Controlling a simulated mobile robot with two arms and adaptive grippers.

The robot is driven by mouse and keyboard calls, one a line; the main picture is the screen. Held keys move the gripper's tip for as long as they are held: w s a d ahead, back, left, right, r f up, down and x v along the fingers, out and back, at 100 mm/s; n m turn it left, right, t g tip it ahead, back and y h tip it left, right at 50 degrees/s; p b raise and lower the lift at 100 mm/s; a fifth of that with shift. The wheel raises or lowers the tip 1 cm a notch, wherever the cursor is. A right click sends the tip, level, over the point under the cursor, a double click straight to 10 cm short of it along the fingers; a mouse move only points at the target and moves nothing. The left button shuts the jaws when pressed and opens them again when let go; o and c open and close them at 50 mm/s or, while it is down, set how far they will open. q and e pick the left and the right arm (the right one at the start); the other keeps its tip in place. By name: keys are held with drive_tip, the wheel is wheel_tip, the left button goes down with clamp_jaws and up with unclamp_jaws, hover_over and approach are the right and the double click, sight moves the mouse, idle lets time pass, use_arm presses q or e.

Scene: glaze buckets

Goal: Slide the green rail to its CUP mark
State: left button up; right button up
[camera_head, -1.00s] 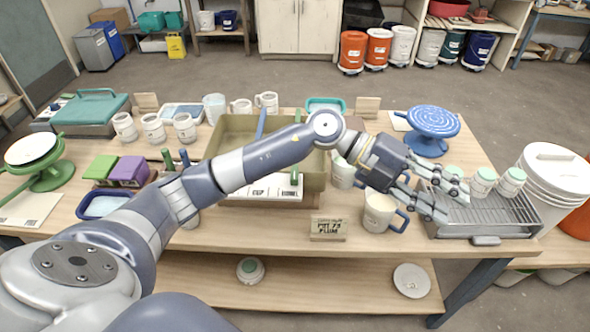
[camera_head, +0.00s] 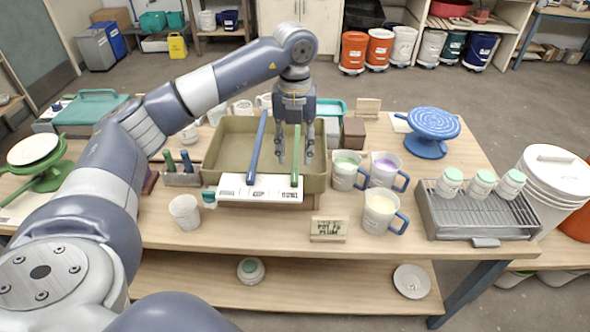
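The green rail (camera_head: 295,170) lies front to back across the olive bin (camera_head: 226,143), right of a blue rail (camera_head: 258,145). Its front end rests over a white marked strip (camera_head: 232,187) on the bin's front edge. The strip's print is too small to read, so I cannot tell which mark is CUP. My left gripper (camera_head: 295,160) points down over the bin. Its fingers are apart, one on each side of the green rail in the picture. I cannot tell whether they touch it. My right gripper is out of view.
Several mugs, including one with pale glaze (camera_head: 379,212), stand right of the bin. A small sign (camera_head: 328,230) stands in front. A drying rack (camera_head: 470,218) holds lidded jars at right. A white cup (camera_head: 185,211) stands front left. A blue turntable (camera_head: 428,128) is behind.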

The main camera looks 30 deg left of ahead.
sight(294, 176)
use_arm(q)
wheel_tip(294, 176, down, 8)
drive_tip(key=shift+r+p, duration=0.15)
drive_tip(key=shift+p, duration=0.7)
clamp_jaws()
